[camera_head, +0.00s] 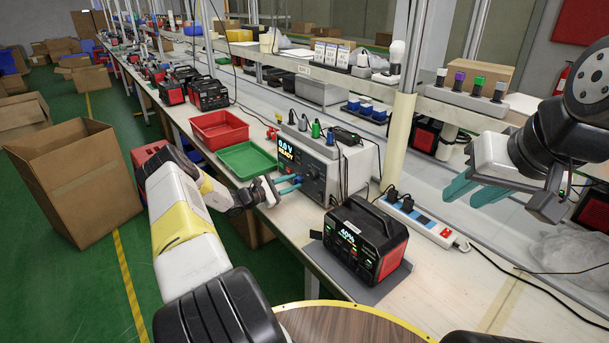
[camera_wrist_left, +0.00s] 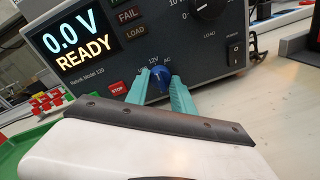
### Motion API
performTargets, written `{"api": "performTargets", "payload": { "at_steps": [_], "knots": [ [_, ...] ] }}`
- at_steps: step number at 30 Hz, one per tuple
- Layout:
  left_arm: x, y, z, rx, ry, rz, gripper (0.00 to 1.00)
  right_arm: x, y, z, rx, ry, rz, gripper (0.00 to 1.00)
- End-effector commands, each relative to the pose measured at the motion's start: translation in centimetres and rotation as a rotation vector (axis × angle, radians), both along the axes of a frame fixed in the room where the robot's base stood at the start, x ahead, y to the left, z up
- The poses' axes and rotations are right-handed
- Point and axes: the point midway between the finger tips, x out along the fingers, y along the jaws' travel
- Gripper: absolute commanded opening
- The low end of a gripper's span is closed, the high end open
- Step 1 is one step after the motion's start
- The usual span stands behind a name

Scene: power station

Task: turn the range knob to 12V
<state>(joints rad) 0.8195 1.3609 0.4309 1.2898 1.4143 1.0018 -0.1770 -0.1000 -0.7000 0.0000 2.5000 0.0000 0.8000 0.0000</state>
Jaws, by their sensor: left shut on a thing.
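The tester (camera_head: 318,166) is a grey box with a dark front on the bench; its screen reads 0.0 V READY. The blue range knob (camera_wrist_left: 160,79) sits low on that front, with 12V printed above it and AC to its right. The label to its left is partly covered. My left gripper (camera_wrist_left: 161,80) has its teal fingers on both sides of the knob, shut on it; it also shows in the head view (camera_head: 290,184). The knob's pointer mark appears roughly upward, toward 12V. My right gripper (camera_head: 473,191) is open and empty over the bench at the right.
A black and red power station (camera_head: 362,240) showing 40% stands on a dark mat in front of the tester. A red tray (camera_head: 219,127) and a green tray (camera_head: 245,158) lie left of it. A power strip (camera_head: 418,218) with plugs lies to the right.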

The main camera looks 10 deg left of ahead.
Motion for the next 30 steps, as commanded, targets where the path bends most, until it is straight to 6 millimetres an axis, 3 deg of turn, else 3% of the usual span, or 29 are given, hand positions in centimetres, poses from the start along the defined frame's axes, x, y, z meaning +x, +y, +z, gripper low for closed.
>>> {"api": "performTargets", "payload": {
  "at_steps": [2, 3, 6, 17, 30],
  "knots": [
    [0.0, 0.0, -0.1, 0.000, 0.001, 0.001, 0.00, 0.0, 0.0, 0.0, 0.000, 0.000, 0.000, 0.33],
    [0.0, 0.0, -0.1, 0.000, 0.001, 0.001, 0.33, 0.0, 0.0, 0.0, 0.000, 0.000, 0.000, 0.33],
    [0.0, 0.0, -0.1, 0.000, 0.001, 0.001, 0.51, 0.0, 0.0, 0.0, 0.000, 0.000, 0.000, 0.33],
    [-0.3, 0.3, 0.0, -0.001, 0.001, 0.001, 0.51, 0.0, 0.0, 0.0, 0.000, 0.000, 0.000, 0.33],
    [-5.2, 4.6, 0.3, 0.001, 0.001, 0.001, 0.51, 0.0, 0.0, 0.0, 0.000, 0.000, 0.000, 0.33]
  ]
}}
